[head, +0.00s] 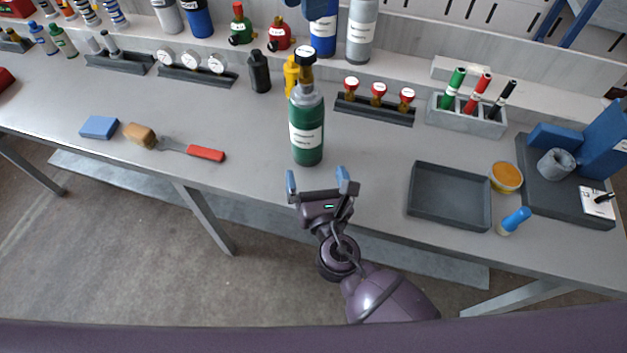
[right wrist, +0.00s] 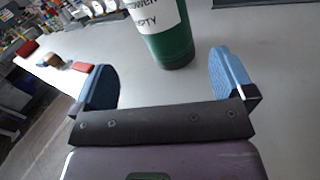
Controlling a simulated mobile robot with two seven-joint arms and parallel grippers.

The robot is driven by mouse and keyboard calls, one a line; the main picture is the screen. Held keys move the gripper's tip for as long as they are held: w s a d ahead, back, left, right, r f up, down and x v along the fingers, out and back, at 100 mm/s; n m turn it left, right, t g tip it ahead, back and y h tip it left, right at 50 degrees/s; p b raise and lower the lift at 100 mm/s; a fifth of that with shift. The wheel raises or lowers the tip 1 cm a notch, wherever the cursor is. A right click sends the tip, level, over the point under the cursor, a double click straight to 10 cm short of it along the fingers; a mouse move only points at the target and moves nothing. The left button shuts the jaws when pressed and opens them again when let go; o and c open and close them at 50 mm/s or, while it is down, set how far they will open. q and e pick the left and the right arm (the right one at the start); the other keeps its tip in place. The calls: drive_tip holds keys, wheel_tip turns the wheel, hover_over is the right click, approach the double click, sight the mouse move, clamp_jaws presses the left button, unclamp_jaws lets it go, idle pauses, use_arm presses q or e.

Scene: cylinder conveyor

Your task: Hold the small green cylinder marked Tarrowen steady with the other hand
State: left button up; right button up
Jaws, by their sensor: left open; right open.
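The green cylinder (head: 307,118) with a grey shoulder, black top and white label stands upright on the grey bench near its front edge. In the right wrist view its lower part (right wrist: 172,48) shows beyond the fingers, and its label ends in "OWEN" and "PTY"; its top is cut off there. My right gripper (head: 318,184) is open and empty at the front edge, just short of the cylinder. Its two blue-padded fingertips (right wrist: 165,82) are apart, with the cylinder ahead between their directions, not touching. My left gripper is not in view.
Behind the cylinder stand a yellow bottle (head: 291,76) and a black bottle (head: 259,72). A rack of red-topped gauges (head: 375,108) is behind right. An empty dark tray (head: 412,205) lies right. A brush (head: 205,153) and blue block (head: 99,128) lie left. Bench beside the cylinder is clear.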

sight(307, 142)
drive_tip(key=shift+s+a+f+n+h, duration=0.15)
drive_tip(key=shift+a+f+n+h, duration=0.2)
drive_tip(key=shift+h, duration=0.25)
drive_tip(key=shift+w+f+h, duration=0.1)
drive_tip(key=shift+w+h, duration=0.1)
drive_tip(key=shift+h, duration=0.1)
drive_tip(key=w, duration=0.7)
drive_tip(key=w+a, duration=0.1)
drive_tip(key=w, duration=0.2)
drive_tip(key=shift+w, duration=0.15)
